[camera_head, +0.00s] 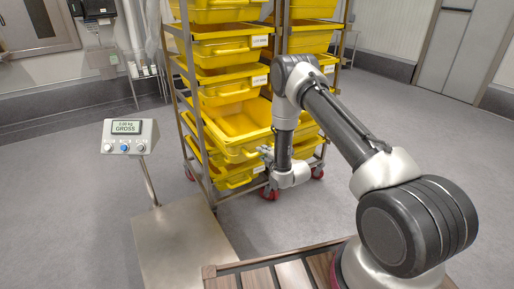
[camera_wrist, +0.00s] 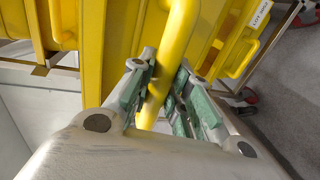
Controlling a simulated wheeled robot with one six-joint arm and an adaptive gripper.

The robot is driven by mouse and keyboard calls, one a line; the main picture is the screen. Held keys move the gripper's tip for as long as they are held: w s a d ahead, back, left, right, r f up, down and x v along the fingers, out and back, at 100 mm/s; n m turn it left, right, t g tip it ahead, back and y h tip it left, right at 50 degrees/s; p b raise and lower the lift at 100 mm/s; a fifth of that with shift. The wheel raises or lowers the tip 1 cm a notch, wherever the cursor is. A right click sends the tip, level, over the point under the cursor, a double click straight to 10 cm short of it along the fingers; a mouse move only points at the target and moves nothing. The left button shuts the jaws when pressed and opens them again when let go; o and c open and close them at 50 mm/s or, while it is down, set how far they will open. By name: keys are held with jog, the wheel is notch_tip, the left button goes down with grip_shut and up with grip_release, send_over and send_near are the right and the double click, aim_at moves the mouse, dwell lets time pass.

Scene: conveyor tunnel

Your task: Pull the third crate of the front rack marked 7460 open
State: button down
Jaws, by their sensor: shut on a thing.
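A rack (camera_head: 186,100) holds a stack of yellow crates. One lower crate (camera_head: 222,140) stands out of the rack toward me, its open inside showing below the crate above. My gripper (camera_head: 266,155) is at this crate's front right. In the wrist view, my gripper (camera_wrist: 160,92) is shut on the crate's yellow handle bar (camera_wrist: 178,38), which runs between its green-padded fingers. A white label (camera_wrist: 258,18) is on a yellow crate at the upper right there. The number 7460 is not legible in either view.
A scale with a display (camera_head: 126,136) and a floor plate (camera_head: 180,245) stands left of the rack. A second rack of yellow crates (camera_head: 312,40) is behind to the right. A slatted wooden surface (camera_head: 290,275) is in front. Grey floor is clear at the right.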

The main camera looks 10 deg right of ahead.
jog(key=f+v, duration=0.1)
jog(key=v, duration=0.5)
jog(key=shift+s+f, duration=0.2)
jog(key=shift+s, duration=0.2)
jog(key=shift+d, duration=0.15)
jog(key=c, duration=1.3)
grip_release()
jog(key=v, duration=1.2)
